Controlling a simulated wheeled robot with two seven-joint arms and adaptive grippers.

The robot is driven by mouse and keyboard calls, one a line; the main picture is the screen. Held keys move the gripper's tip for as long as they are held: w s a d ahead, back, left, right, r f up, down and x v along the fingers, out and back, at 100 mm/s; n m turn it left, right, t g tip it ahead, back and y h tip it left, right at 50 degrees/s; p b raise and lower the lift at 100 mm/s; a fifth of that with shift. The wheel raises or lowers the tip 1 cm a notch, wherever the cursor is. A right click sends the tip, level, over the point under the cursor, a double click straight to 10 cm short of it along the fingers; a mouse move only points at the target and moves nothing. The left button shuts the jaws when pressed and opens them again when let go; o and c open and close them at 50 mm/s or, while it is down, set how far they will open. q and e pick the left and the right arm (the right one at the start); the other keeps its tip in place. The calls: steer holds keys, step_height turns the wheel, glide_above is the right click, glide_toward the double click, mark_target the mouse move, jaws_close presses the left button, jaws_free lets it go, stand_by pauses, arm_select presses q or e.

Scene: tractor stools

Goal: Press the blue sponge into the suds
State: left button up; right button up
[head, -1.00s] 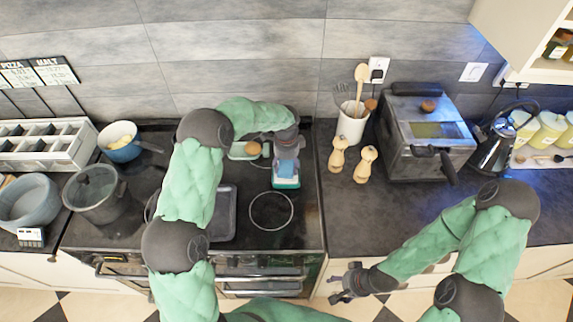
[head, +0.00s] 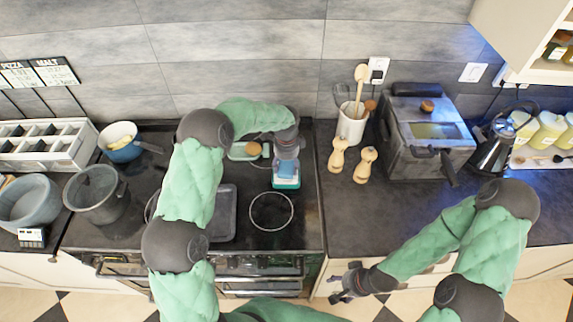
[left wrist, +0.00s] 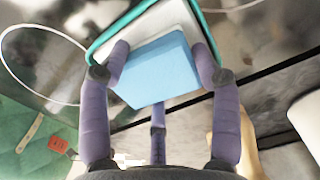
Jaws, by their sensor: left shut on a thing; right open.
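The blue sponge (head: 287,173) is at the back right of the stove, under my left gripper (head: 286,165). In the left wrist view the sponge (left wrist: 158,70) is a light blue block between the purple fingers, which are shut on it. White suds (left wrist: 178,18) show beyond the sponge, inside a teal-rimmed dish (head: 286,185). The sponge overlaps the suds in the picture; I cannot tell whether it touches them. My right gripper (head: 347,283) is open and empty, low in front of the counter.
A teal item with a brown knob (head: 253,149) stands just left of the dish. A grey pan (head: 225,215) lies on the stove. Pots stand further left. The front counter is clear.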

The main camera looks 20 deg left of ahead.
mark_target(286, 165)
arm_select(q)
steer(key=shift+r+p, duration=1.9)
steer(key=shift+r, duration=1.5)
